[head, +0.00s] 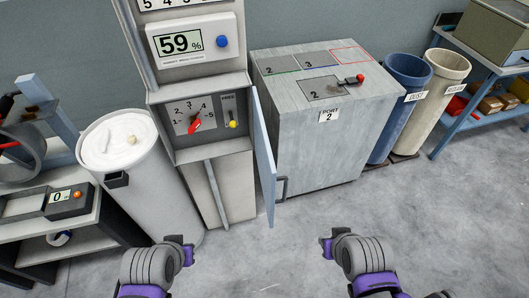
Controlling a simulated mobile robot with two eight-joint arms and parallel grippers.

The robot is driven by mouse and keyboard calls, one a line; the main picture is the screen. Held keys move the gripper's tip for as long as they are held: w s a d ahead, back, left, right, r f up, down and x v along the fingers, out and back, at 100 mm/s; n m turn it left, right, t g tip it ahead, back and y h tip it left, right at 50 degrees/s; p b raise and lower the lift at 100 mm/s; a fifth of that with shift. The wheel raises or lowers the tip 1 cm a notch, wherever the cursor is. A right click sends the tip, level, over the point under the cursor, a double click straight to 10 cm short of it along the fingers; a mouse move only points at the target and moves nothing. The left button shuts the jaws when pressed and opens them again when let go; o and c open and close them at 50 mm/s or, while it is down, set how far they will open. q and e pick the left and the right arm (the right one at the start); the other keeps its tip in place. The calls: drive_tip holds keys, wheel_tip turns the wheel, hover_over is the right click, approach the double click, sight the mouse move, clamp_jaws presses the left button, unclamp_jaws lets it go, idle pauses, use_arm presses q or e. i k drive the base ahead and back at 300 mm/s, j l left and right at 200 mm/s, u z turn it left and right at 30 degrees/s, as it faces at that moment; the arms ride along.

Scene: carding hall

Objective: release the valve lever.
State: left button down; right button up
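A lever with a red knob (359,78) sticks out to the right on top of the grey cabinet (318,150) marked PORT 2, beside a plate marked 2. A red pointer handle (194,127) sits on a dial numbered 1 to 5 in the column. A small lever with a yellow knob (233,124) stands in a slot beside that dial. I cannot tell which of these is the valve lever. My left gripper (187,254) and my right gripper (327,248) are low in front, apart from all of them. Neither visibly holds anything; their finger gaps are unclear.
A blue-grey door (264,160) stands open from the column. A white drum (125,185) is at left beside a bench with a scale (64,199). A blue bin (404,90) and a beige bin (437,90) stand right of the cabinet. The front floor is clear.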

sight(233, 124)
drive_tip(key=i+l+u, duration=0.15)
drive_tip(key=l+u, duration=0.3)
drive_tip(key=l, duration=0.15)
drive_tip(key=l+u, duration=0.5)
drive_tip(key=i+l, duration=0.05)
drive_tip(key=l, duration=0.05)
